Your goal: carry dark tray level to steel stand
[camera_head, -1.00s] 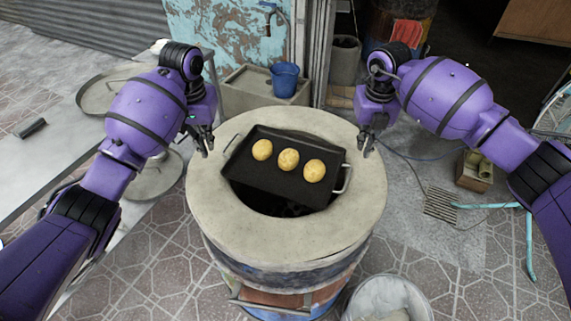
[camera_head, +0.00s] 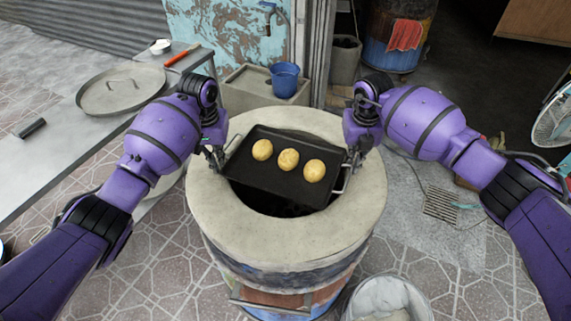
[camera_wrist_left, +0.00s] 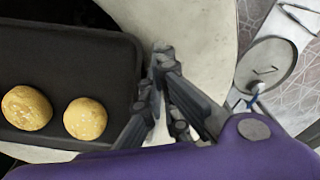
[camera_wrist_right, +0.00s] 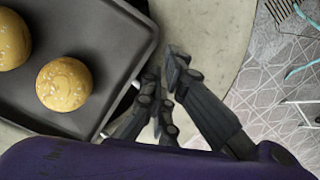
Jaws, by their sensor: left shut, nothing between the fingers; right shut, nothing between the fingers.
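The dark tray (camera_head: 270,178) with several pale round buns (camera_head: 289,159) lies over the round opening of the barrel oven (camera_head: 225,222), slightly turned. Its right wire handle (camera_head: 343,181) shows by my right gripper; its left handle is mostly hidden behind my left gripper. My left gripper (camera_head: 217,160) is at the tray's left edge, fingers shut and empty, also in the left wrist view (camera_wrist_left: 160,75). My right gripper (camera_head: 353,160) is at the right edge, shut and empty, also in the right wrist view (camera_wrist_right: 160,80). A steel-topped stand (camera_head: 55,165) is at the left.
A round lid (camera_head: 120,92) and a small dark block (camera_head: 29,128) lie on the steel top. A blue bucket (camera_head: 284,80) sits on a block behind the oven. A pale bin (camera_head: 388,298) stands at the front right, and a fan (camera_head: 552,118) at the far right.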

